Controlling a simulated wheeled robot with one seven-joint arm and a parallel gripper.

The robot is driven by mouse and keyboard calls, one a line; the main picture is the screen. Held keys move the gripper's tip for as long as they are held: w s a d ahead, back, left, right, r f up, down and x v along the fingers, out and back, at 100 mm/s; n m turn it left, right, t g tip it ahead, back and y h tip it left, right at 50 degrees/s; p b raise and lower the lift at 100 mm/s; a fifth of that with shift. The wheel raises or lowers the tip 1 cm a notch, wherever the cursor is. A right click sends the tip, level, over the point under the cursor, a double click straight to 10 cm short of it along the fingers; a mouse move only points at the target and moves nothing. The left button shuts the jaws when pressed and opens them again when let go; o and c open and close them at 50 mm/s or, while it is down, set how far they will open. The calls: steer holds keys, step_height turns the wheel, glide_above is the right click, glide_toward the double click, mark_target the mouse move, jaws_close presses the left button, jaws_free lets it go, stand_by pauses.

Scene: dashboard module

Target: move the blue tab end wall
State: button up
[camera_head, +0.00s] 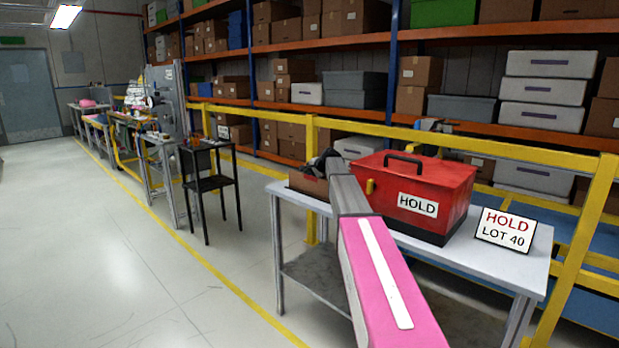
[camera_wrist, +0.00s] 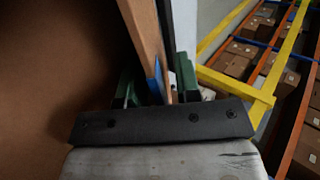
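A brown box (camera_head: 308,184) sits at the left end of the grey workbench, partly hidden behind my arm. In the wrist view, a thin wooden wall (camera_wrist: 143,35) stands on edge with a blue tab (camera_wrist: 154,86) low on it. My gripper (camera_wrist: 157,82) has a green finger on each side of this wall, and the blue tab lies between them. The fingers look apart, with a dark gap on the right side of the wall. Contact with the wall's left face is hard to tell. In the head view my gripper (camera_head: 322,162) is a dark shape at the box.
A red toolbox marked HOLD (camera_head: 415,195) stands on the workbench (camera_head: 520,262) close right of my arm. A HOLD LOT 40 sign (camera_head: 505,230) is at the right end. A yellow rail (camera_head: 480,142) runs behind. The floor at left is clear.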

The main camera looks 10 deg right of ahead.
step_height(320, 180, up, 4)
steer(key=shift+r, duration=0.1)
steer(key=s+a+r, duration=0.5)
steer(key=a+r, duration=0.1)
steer(key=a, duration=0.4)
steer(key=shift+s+a+r, duration=0.15)
steer(key=shift+a+r, duration=0.05)
steer(key=shift+r, duration=0.2)
